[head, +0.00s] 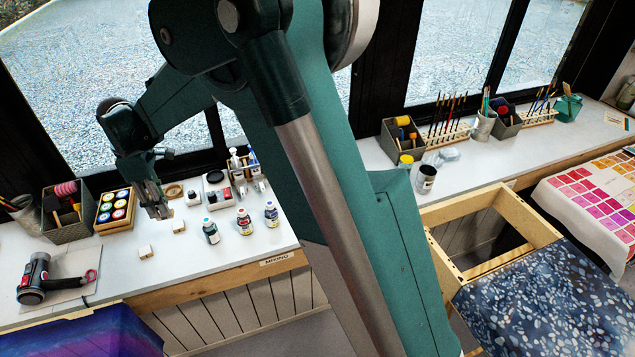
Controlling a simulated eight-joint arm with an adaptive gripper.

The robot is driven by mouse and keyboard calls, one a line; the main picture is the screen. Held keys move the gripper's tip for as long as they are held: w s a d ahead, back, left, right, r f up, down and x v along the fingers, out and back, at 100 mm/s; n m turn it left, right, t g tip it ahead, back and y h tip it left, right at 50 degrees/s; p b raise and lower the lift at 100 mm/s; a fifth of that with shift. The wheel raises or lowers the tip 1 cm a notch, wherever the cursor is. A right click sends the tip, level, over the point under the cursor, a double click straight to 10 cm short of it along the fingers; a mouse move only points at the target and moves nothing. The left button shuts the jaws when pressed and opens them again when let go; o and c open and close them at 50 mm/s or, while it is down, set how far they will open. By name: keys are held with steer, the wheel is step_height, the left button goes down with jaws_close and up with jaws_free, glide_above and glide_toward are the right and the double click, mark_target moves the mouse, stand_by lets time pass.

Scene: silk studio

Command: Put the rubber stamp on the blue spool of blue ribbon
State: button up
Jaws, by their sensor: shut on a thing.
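My gripper (159,212) points down over the white worktop at the left, beside the tray of jars. It is shut on a small tan thing at its fingertips, which looks like the rubber stamp. The fingers hide most of it, and I cannot tell whether it touches the worktop. Two small pale wooden blocks (146,252) (178,226) sit on the worktop near the gripper, apart from it. I cannot make out a blue spool of blue ribbon; it may be hidden or too small to tell.
A wooden tray of coloured jars (103,228) and a grey bin with a pink roll (52,235) stand left of the gripper. Several ink bottles (244,222) stand to the right. A dark hand tool (32,283) lies at front left. Bare worktop (190,262) lies in front.

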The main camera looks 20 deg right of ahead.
steer(key=w+d+m, duration=0.3)
steer(key=w+d, duration=0.1)
steer(key=d, duration=0.8)
steer(key=w+d+m+p, duration=0.1)
steer(key=w+d+m, duration=0.2)
steer(key=d, duration=0.9)
steer(key=w+d+m, duration=0.3)
steer(key=w+d, duration=0.1)
steer(key=d, duration=0.9)
steer(key=s+d+m+p, duration=0.1)
steer(key=s+d+m, duration=0.25)
steer(key=d, duration=1.45)
steer(key=s+d+m, duration=0.2)
steer(key=d+m, duration=0.2)
steer(key=d, duration=1.4)
steer(key=f, duration=0.5)
steer(key=shift+w+a, duration=0.1)
steer(key=shift+w, duration=0.1)
step_height(320, 180, down, 6)
steer(key=shift+f, duration=0.15)
